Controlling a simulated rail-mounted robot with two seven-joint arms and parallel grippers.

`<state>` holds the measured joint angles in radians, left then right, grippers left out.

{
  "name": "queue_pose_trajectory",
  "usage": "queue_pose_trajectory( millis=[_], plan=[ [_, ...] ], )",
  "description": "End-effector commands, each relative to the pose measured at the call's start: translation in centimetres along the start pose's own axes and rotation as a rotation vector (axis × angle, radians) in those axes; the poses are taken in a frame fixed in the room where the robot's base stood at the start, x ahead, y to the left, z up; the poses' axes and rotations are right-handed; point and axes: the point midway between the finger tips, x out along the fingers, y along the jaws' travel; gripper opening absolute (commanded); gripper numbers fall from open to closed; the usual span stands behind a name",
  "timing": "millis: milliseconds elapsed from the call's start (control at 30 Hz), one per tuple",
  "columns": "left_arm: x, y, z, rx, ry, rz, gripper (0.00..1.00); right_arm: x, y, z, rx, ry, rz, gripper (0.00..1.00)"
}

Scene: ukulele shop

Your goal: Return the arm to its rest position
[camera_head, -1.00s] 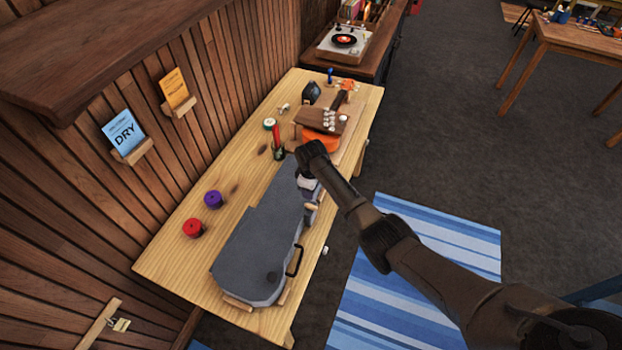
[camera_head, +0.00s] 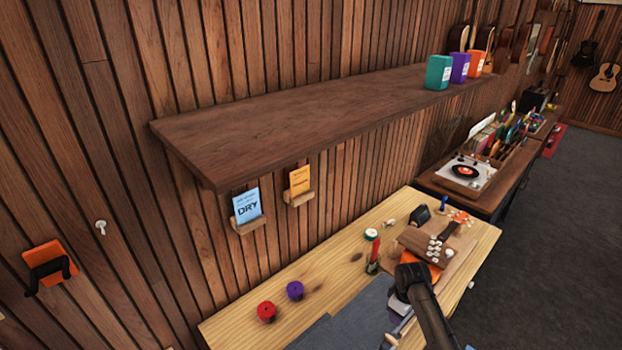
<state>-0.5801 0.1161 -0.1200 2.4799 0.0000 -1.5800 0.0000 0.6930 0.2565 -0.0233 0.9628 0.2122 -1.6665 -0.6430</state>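My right arm comes in from the lower right over the workbench (camera_head: 334,281). Its dark wrist hides most of my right gripper (camera_head: 398,309), which points down beside the grey case (camera_head: 345,322). I cannot tell whether its fingers are open or shut, or whether they touch anything. The case lies on the bench and is cut off by the bottom edge of the view. My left gripper is not in view.
A dark shelf (camera_head: 300,115) juts from the wall above the bench, with teal (camera_head: 438,72), purple and orange boxes. Red (camera_head: 266,311) and purple (camera_head: 295,290) round items, a red-topped tool (camera_head: 374,255) and a wooden block (camera_head: 440,240) stand on the bench.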

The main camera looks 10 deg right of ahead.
Motion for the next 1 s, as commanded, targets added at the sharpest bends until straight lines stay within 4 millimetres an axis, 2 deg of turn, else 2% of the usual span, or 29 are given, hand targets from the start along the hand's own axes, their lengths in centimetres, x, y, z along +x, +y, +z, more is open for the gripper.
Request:
queue_pose_trajectory(
  millis=[167,267,300,467,567,667,700,800,900,1000],
  plan=[
    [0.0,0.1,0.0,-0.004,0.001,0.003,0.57,0.0,0.0,0.0,0.081,0.003,0.002,0.45],
    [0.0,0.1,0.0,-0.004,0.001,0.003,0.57,0.0,0.2,-0.1,0.187,0.007,0.014,0.45],
    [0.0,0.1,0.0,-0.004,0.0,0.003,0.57,-0.6,0.5,-0.4,0.237,0.022,0.034,0.45],
    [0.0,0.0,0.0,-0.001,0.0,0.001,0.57,-6.6,1.4,-2.8,0.352,0.179,0.153,0.45],
    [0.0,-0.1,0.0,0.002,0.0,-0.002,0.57,-10.9,1.4,-4.1,0.391,0.294,0.22,0.45],
    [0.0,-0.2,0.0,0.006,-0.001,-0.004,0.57,-16.1,0.6,-5.2,0.418,0.433,0.288,0.45],
    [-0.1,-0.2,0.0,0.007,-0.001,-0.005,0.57,-18.2,0.0,-5.5,0.426,0.493,0.312,0.45],
    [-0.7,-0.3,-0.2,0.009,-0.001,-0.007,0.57,-22.2,-2.7,-5.1,0.431,0.625,0.361,0.45],
    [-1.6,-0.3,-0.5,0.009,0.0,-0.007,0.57,-24.4,-6.2,-3.5,0.42,0.726,0.389,0.45],
    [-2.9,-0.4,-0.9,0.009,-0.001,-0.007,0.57,-25.3,-10.3,-0.9,0.392,0.795,0.398,0.45]
  ],
)
